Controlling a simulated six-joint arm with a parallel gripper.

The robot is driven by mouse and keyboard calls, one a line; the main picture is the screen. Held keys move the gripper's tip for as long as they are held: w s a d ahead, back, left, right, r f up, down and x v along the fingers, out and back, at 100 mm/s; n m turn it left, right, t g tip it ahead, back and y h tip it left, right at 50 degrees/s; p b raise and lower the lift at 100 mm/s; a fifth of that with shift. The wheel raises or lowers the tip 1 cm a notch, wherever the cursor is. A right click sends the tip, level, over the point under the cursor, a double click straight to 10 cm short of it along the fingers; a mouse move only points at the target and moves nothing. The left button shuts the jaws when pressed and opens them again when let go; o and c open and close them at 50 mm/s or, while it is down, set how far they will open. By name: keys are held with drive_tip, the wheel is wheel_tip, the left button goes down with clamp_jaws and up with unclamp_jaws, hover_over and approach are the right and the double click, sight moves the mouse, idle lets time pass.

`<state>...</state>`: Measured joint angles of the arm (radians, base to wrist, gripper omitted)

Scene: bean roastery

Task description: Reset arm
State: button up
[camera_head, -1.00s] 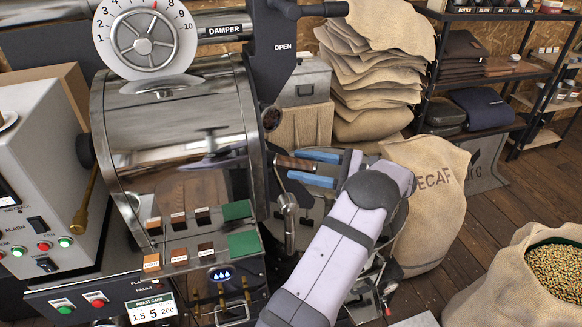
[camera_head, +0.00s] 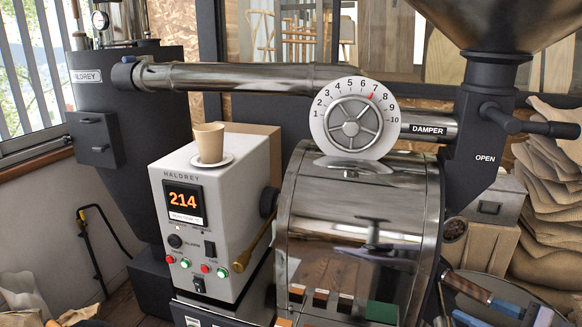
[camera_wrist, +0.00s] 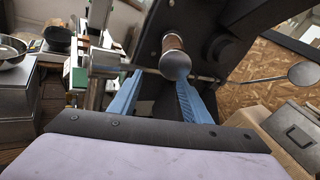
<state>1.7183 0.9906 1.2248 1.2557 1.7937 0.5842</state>
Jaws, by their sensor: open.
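My gripper (camera_head: 484,309) shows at the bottom right of the head view, beside the right side of the roaster drum (camera_head: 340,225). Its blue fingers are partly cut off by the frame edge there. In the wrist view my gripper (camera_wrist: 158,88) is open, its two blue fingers spread apart with nothing held between them. A wooden handle with a round metal end (camera_wrist: 174,52) lies ahead of the fingertips, on the dark roaster front. I cannot tell the gap between it and the fingers. Most of my arm is outside the head view.
A control box (camera_head: 205,222) reading 214 carries a paper cup (camera_head: 208,142) on a saucer. The damper dial (camera_head: 354,117) stands above the drum. Stacked sacks (camera_head: 548,205) are at the right. In the wrist view a metal box (camera_wrist: 296,137) is at the right.

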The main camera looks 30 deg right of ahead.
wheel_tip(320, 180, down, 19)
drive_tip(key=w+a+n+g+b, duration=0.1)
drive_tip(key=w+n+g+b, duration=0.15)
drive_tip(key=g+b, duration=0.4)
drive_tip(key=s+a+r+n+g+y+p, duration=0.1)
drive_tip(key=s+a+r+n+g+p, duration=0.35)
drive_tip(key=s, duration=0.45)
drive_tip(key=s+a+r+n+g+y+p, duration=0.1)
drive_tip(key=s+a+r+n+g+p, duration=0.2)
drive_tip(key=s+a+r+g, duration=0.45)
drive_tip(key=s+a+r+n+g+y+p, duration=0.1)
drive_tip(key=s+a+r+n+g+p, duration=0.2)
drive_tip(key=s, duration=0.7)
drive_tip(key=w+a+f+n+h, duration=0.1)
drive_tip(key=w+a+n+h, duration=0.3)
drive_tip(key=w, duration=0.8)
drive_tip(key=w+a+f+n+h, duration=0.2)
drive_tip(key=w+a+n, duration=0.3)
drive_tip(key=w, duration=0.6)
drive_tip(key=w+a+n+t, duration=0.2)
drive_tip(key=w+a+n, duration=0.1)
drive_tip(key=a, duration=0.8)
drive_tip(key=w+a+f+n+t, duration=0.1)
drive_tip(key=w+a+n+t, duration=0.2)
drive_tip(key=a, duration=0.8)
drive_tip(key=shift+w+f+n+h, duration=0.25)
drive_tip(key=shift+n+h, duration=0.15)
drive_tip(key=shift+n, duration=0.7)
